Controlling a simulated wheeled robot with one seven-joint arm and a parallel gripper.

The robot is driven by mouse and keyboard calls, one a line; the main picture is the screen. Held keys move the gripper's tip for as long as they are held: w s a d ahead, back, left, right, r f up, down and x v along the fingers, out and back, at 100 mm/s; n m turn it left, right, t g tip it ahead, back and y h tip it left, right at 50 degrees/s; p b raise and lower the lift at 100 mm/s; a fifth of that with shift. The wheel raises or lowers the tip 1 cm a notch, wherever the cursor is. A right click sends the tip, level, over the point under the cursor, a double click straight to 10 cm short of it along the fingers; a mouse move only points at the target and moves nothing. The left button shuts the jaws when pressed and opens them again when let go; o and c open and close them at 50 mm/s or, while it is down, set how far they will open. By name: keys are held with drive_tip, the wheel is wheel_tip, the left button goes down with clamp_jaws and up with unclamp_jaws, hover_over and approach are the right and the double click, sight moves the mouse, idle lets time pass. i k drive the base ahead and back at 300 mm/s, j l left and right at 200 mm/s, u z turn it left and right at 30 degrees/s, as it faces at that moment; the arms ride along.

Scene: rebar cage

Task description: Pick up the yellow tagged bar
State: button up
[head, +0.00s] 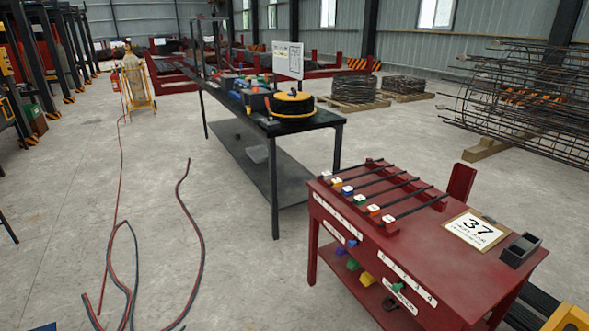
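A red table (330,205) stands at the front right. Several dark bars lie side by side across its top, in a rack, with small coloured tags at their near left ends. The yellow tag (337,184) is near the far end of the row, just before a blue tag (348,190). The bar with the yellow tag runs from there to the right and away, close beside its neighbours. Green, orange and red tags follow nearer to me. My gripper is not in view, so its state does not show.
A black workbench (262,120) stands behind. Hoses (198,235) lie on the floor at left. Rebar cages (520,100) stand back right.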

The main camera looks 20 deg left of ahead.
sight(336, 183)
drive_tip(key=i+j+u, duration=0.3)
drive_tip(key=i, duration=0.15)
drive_tip(key=i+j+u, duration=0.15)
drive_tip(key=i+u, duration=0.2)
drive_tip(key=i, duration=0.15)
drive_tip(key=i+u, duration=0.3)
drive_tip(key=i, duration=0.15)
drive_tip(key=i+j+z, duration=0.2)
drive_tip(key=i, duration=0.3)
drive_tip(key=i+z, duration=0.25)
drive_tip(key=i, duration=0.25)
drive_tip(key=i+j+z, duration=0.2)
drive_tip(key=i+j, duration=0.15)
drive_tip(key=i, duration=0.15)
